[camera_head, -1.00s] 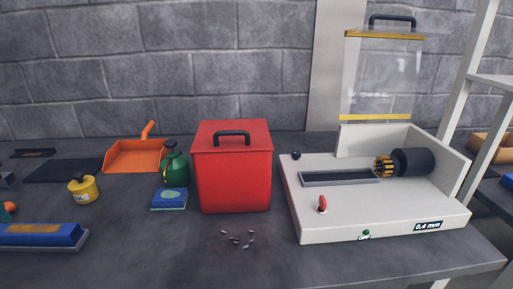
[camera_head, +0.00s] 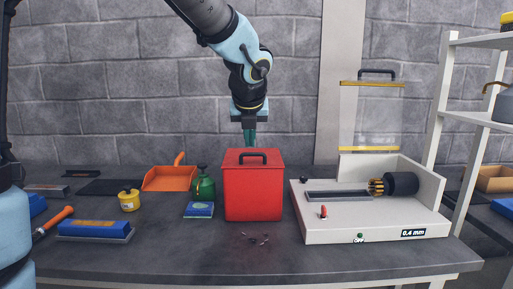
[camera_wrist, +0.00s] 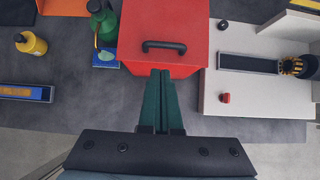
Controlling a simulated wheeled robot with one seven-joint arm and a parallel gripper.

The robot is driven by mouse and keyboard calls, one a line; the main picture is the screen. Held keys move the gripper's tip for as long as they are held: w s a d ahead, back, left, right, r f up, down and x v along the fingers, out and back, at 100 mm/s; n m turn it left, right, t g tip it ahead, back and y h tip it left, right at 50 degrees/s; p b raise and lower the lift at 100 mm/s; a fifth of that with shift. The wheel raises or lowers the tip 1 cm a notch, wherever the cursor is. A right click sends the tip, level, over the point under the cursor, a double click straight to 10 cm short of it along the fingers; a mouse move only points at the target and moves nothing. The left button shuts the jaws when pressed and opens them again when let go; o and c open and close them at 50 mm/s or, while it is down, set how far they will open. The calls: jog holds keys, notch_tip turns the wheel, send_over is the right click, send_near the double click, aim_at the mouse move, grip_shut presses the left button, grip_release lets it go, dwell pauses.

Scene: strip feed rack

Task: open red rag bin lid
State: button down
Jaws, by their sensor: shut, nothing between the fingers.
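The red rag bin (camera_head: 253,195) stands on the grey table, its lid (camera_head: 238,158) down. A black handle (camera_head: 253,154) is on the lid; the handle (camera_wrist: 164,47) also shows in the wrist view.
A white machine (camera_head: 375,228) with a raised clear guard (camera_head: 370,115) stands right of the bin. A green spray bottle (camera_head: 203,186), blue sponge box (camera_head: 199,210), yellow can (camera_head: 129,200) and orange dustpan (camera_head: 168,179) are left. Small scraps (camera_head: 256,240) lie in front.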

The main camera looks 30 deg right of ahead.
aim_at(250, 164)
jog(key=b+x, duration=0.1)
jog(key=x, duration=0.7)
jog(key=shift+w+f, duration=0.1)
jog(key=shift+f, duration=0.1)
jog(key=shift+r, duration=0.1)
